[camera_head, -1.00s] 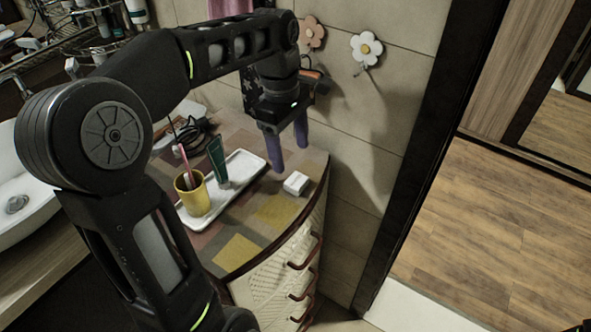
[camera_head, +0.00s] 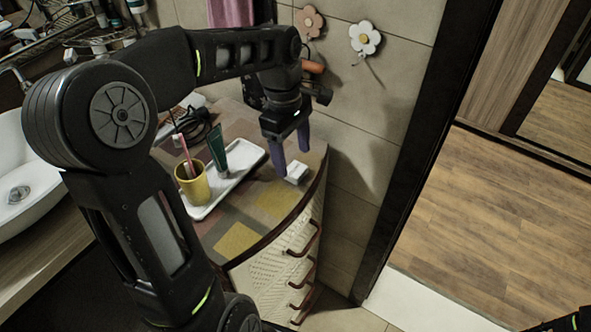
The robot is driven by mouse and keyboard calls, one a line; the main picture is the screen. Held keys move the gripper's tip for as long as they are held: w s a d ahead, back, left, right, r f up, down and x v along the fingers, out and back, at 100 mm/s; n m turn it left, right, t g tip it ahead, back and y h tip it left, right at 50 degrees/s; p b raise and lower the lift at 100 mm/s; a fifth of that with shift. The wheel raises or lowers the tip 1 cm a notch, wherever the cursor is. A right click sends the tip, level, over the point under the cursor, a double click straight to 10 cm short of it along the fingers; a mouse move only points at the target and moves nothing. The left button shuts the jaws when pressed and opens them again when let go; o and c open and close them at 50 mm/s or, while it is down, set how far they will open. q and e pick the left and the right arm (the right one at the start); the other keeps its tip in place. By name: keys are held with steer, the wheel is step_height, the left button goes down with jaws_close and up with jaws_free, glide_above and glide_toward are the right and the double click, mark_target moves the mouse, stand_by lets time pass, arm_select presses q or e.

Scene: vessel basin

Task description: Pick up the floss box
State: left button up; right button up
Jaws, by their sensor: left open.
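The floss box, a small white box (camera_head: 297,173), lies on the patterned top of the curved cabinet (camera_head: 268,200), near its right edge. My left gripper (camera_head: 292,161) points down at the box from just behind it, with its two purple fingers apart. The left fingertip is at the box's left side in the picture and the right one is at its far side. I cannot tell whether either finger touches the box. My right gripper is not in view; only a dark piece of my right arm shows at the bottom right corner.
A white tray (camera_head: 238,180) left of the box holds a yellow cup (camera_head: 194,188) with a toothbrush and a green tube (camera_head: 217,153). A dark cable (camera_head: 195,128) lies behind it. The tiled wall (camera_head: 355,150) with flower hooks stands close on the right.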

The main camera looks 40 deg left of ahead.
mark_target(295, 169)
arm_select(q)
steer(key=f, duration=0.3)
steer(key=shift+d+f, duration=0.25)
steer(key=shift+c, duration=0.3)
steer(key=c, duration=1.4)
